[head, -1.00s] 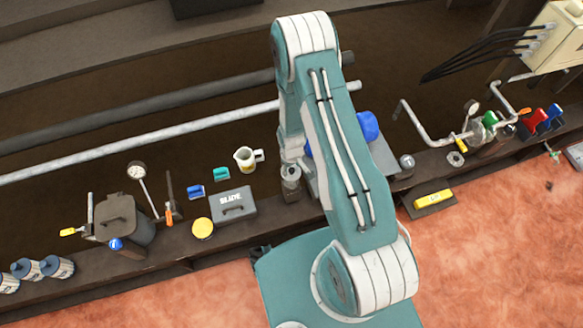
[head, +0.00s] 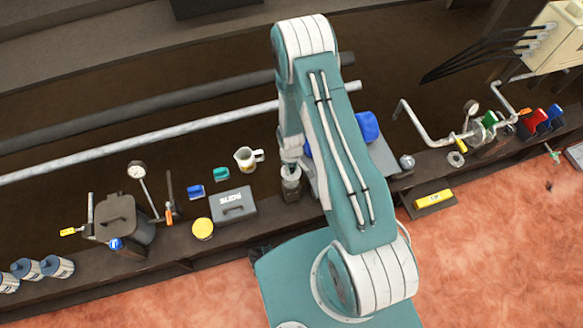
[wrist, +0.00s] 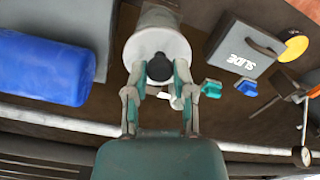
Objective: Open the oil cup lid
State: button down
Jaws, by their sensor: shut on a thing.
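In the head view my gripper (head: 290,167) is right over the cup, partly hidden by my wrist. I cannot tell whether the lid is raised off the rim.
Left of the cup stand a grey SLIDE box (head: 233,204), a yellow round tin (head: 202,229) and a beige jug (head: 247,158). A blue cylinder (head: 367,127) is close on the right, partly behind my arm. A long pale pipe (head: 150,138) runs behind the bench.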

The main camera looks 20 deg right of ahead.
jog(key=g, duration=0.1)
jog(key=w+r+g, duration=0.1)
jog(key=shift+w+g, duration=0.15)
jog(key=shift+g, duration=0.25)
jog(key=g, duration=0.1)
jog(key=w+g, duration=0.1)
jog(key=g, duration=0.1)
jog(key=shift+w+r, duration=0.3)
jog(key=shift+r, duration=0.1)
jog(key=w+g, duration=0.1)
jog(key=g, duration=0.2)
jog(key=shift+w+r, duration=0.15)
jog(key=shift+w+g, duration=0.85)
jog(key=shift+g, duration=0.65)
jog(key=shift+w, duration=0.15)
